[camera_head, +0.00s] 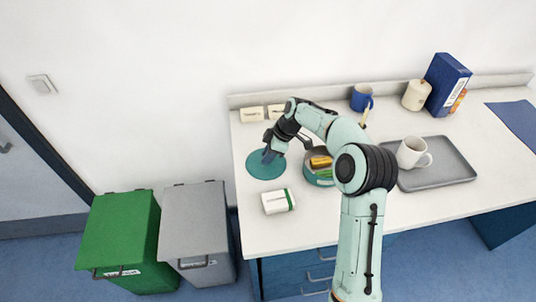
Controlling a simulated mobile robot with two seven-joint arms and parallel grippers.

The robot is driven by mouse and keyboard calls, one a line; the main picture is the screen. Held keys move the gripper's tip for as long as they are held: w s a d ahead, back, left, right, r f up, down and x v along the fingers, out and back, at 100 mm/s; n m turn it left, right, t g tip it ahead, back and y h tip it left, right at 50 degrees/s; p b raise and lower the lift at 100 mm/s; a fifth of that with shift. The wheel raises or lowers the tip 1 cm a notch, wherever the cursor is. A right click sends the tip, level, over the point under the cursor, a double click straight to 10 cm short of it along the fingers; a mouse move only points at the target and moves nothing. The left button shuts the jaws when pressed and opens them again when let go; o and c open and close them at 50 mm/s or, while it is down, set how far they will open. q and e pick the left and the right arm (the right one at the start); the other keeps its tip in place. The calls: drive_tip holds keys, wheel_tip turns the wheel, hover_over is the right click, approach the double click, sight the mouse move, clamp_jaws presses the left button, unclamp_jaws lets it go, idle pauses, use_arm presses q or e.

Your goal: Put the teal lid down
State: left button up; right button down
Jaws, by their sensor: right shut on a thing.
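The teal lid (260,170) is a flat round disc at the left end of the white counter, left of a round teal container (319,180). My right gripper (269,154) is shut on the lid from above, and its fingers hide the middle of the lid. I cannot tell whether the lid touches the counter or hangs just above it. My left gripper is not in view.
A white and green box (278,201) lies in front of the lid. Two small cream boxes (252,115) stand behind it. A grey tray (450,160) with a white mug (411,153) is on the right. Green (118,235) and grey bins (194,225) stand left of the counter.

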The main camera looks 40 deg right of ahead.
drive_tip(key=c, duration=1)
unclamp_jaws()
drive_tip(key=shift+f, duration=0.1)
drive_tip(key=v, duration=1.2)
drive_tip(key=shift+p, duration=0.45)
